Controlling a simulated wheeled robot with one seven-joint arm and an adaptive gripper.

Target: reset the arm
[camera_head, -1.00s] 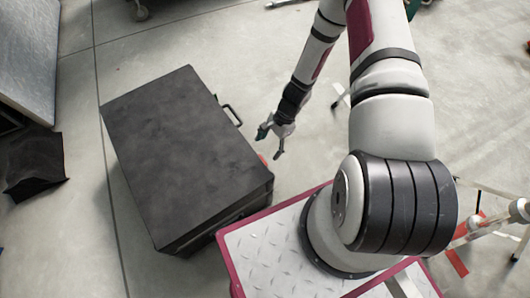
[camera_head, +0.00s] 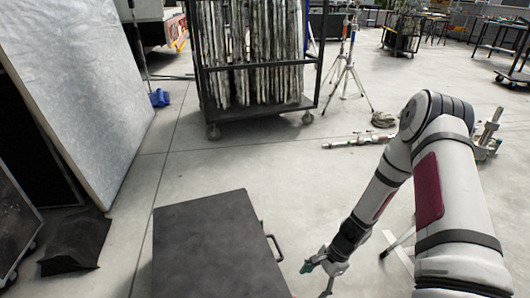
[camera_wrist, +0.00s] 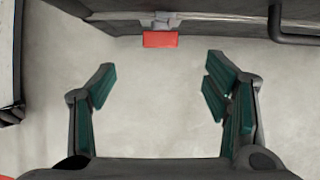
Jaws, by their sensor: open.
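My gripper (camera_head: 318,276) is at the lower right of the head view, just right of a black case (camera_head: 212,245) on the floor. In the wrist view my gripper (camera_wrist: 158,85) is open, its green-padded fingers wide apart with only bare floor between them. The side of the case (camera_wrist: 115,22) shows along the top of the wrist view, with a red latch (camera_wrist: 160,39) beyond the fingertips and part of a dark handle at the upper right. The case handle (camera_head: 274,247) also shows in the head view. My arm reaches down from the right.
A wheeled rack of upright panels (camera_head: 258,55) stands at the back. A large grey panel (camera_head: 75,80) leans at the left, with a dark bag (camera_head: 76,243) below. Tripods (camera_head: 347,75) and metal poles (camera_head: 360,140) are on the right. The floor between rack and case is clear.

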